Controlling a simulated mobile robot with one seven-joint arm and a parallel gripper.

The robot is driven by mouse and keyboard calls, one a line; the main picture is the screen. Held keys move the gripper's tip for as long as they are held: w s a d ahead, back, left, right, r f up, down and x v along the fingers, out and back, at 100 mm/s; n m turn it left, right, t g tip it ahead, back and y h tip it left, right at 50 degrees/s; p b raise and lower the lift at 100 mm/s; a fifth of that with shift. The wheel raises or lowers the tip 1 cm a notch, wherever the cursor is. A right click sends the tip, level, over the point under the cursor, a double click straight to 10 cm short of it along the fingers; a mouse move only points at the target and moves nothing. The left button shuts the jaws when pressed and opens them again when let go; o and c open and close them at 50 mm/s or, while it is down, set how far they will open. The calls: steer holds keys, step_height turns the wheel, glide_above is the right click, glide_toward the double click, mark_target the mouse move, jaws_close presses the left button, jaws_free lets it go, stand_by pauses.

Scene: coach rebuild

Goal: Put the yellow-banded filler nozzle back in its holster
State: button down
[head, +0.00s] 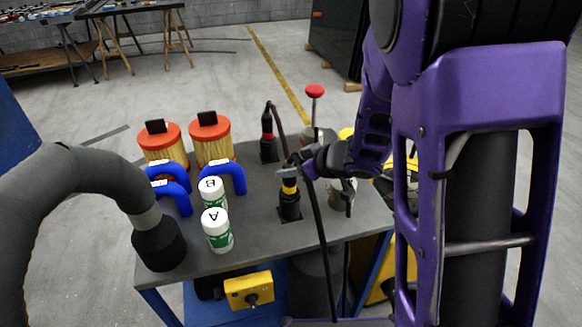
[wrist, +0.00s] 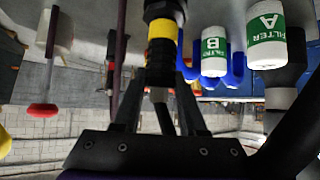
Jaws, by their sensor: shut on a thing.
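The yellow-banded filler nozzle (head: 289,187) stands roughly upright at the black holster (head: 289,211) on the cart top. Its yellow band also shows in the wrist view (wrist: 162,45), with a grey end between my fingers. My gripper (head: 289,172) is at the nozzle's upper end, shut on it; in the wrist view the fingers (wrist: 158,85) lie on both sides of it. The nozzle's lower part runs into or against the black holster body; how deep it sits is hidden.
A red-banded nozzle (head: 267,126) stands behind, left of mine. Bottles A (head: 217,231) and B (head: 212,193), blue hoses (head: 236,178) and orange-capped filters (head: 211,140) stand left. A red-knobbed lever (head: 315,92) rises behind my gripper. A dark hose hangs over the cart's front (head: 321,235).

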steer(key=shift+f+b, duration=0.35)
steer(key=shift+f, duration=0.2)
stand_by(0.4)
jaws_free()
stand_by(0.3)
steer(key=shift+p+v, duration=1.05)
steer(key=shift+v, duration=2.95)
